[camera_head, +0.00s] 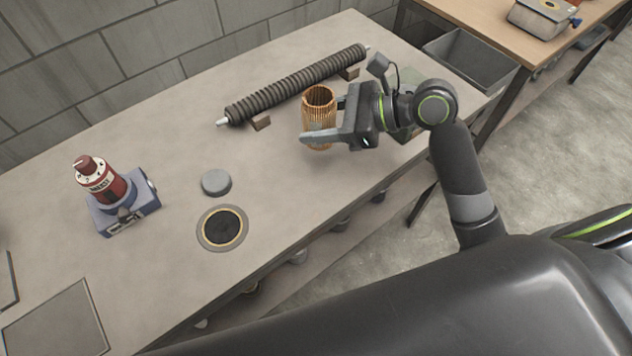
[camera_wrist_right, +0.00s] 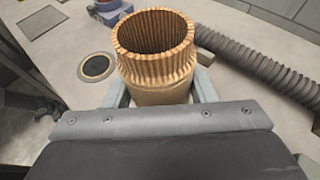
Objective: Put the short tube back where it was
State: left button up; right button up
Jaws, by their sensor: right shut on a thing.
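The short tube (camera_head: 319,103) is a copper-coloured ribbed mesh cylinder, upright with its open end up. My right gripper (camera_head: 322,137) is shut on it, with a finger on each side of its lower part. In the right wrist view the tube (camera_wrist_right: 155,55) stands between the two fingers (camera_wrist_right: 160,92). I cannot tell whether its bottom touches the table. A round dark disc with a gold ring (camera_head: 222,228) lies flat on the table to the left. My left gripper is not in view.
A long dark ribbed tube (camera_head: 295,85) lies on small brown blocks behind the short tube. A grey round puck (camera_head: 216,182) and a red bottle-like device on a blue base (camera_head: 100,180) stand to the left. A grey bin (camera_head: 470,60) is at the right. The table middle is clear.

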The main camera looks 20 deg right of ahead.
jog(key=shift+w+a+f+g+b, duration=0.15)
jog(key=shift+w+a+g+b, duration=0.1)
jog(key=shift+g+b, duration=0.15)
jog(key=shift+y, duration=0.3)
notch_tip(320, 180, down, 4)
jog(key=shift+s+f+b, duration=0.1)
jog(key=shift+f+b, duration=0.1)
jog(key=shift+b, duration=0.4)
notch_tip(320, 180, down, 5)
jog(key=shift+f+b, duration=0.1)
jog(key=shift+b, duration=0.55)
jog(key=o, duration=1)
jog(key=shift+f, duration=0.15)
jog(key=shift+s+d+r, duration=0.1)
jog(key=shift+d+r, duration=0.1)
jog(key=shift+r, duration=0.05)
jog(key=p+v, duration=0.1)
jog(key=v, duration=0.8)
jog(key=shift+s+d+r, duration=0.1)
jog(key=shift+s+d, duration=0.1)
jog(key=shift+d, duration=0.05)
jog(key=shift+s+d+r, duration=0.25)
jog(key=shift+d, duration=0.25)
jog(key=shift+s+d+r, duration=0.1)
jog(key=shift+d+r, duration=0.05)
jog(key=shift+d, duration=0.05)
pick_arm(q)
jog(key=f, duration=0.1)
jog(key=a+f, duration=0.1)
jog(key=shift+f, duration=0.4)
